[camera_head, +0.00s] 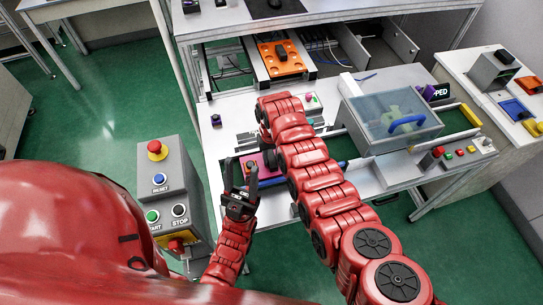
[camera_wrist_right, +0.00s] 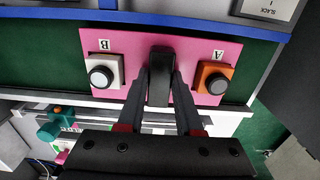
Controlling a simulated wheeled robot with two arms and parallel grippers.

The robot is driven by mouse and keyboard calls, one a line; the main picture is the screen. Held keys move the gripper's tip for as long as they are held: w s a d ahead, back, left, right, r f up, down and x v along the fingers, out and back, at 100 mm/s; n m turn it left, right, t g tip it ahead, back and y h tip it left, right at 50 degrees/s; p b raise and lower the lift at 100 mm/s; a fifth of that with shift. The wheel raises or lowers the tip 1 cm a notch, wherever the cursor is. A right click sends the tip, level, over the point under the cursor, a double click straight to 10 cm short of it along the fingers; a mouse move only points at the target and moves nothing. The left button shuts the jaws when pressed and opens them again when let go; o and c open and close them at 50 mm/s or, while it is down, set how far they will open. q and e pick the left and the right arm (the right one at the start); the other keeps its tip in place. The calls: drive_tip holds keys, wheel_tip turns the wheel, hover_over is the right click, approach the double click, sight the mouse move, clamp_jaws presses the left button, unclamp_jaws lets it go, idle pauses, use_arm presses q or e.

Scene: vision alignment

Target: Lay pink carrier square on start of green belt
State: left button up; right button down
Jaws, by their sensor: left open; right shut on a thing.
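The pink carrier square (camera_wrist_right: 122,60) lies over the near end of the green belt (camera_wrist_right: 35,60), slightly askew to the blue rail (camera_wrist_right: 50,11). I cannot tell whether it touches the belt. It bears a white block marked B (camera_wrist_right: 103,70) and an orange block marked A (camera_wrist_right: 213,78), each with a black knob. My right gripper (camera_wrist_right: 160,88) is shut on the carrier's black middle handle (camera_wrist_right: 159,60). In the head view the pink carrier (camera_head: 267,161) is partly hidden by my right arm. My left gripper (camera_head: 241,174) is open and empty just left of the carrier.
An orange tray (camera_head: 281,67) sits behind at the back. A grey button box (camera_head: 166,185) stands left of my left gripper. My right arm covers the table's middle.

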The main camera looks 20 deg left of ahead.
drive_tip(key=shift+f, duration=0.25)
idle(0.5)
drive_tip(key=c, duration=0.5)
unclamp_jaws()
drive_tip(key=shift+r+b, duration=0.1)
drive_tip(key=shift+b, duration=0.2)
drive_tip(key=shift+r, duration=0.55)
wheel_tip(320, 180, up, 6)
drive_tip(key=shift+r+b, duration=0.2)
drive_tip(key=shift+b, duration=1)
wheel_tip(320, 180, up, 10)
drive_tip(key=p, duration=0.2)
drive_tip(key=shift+p, duration=0.35)
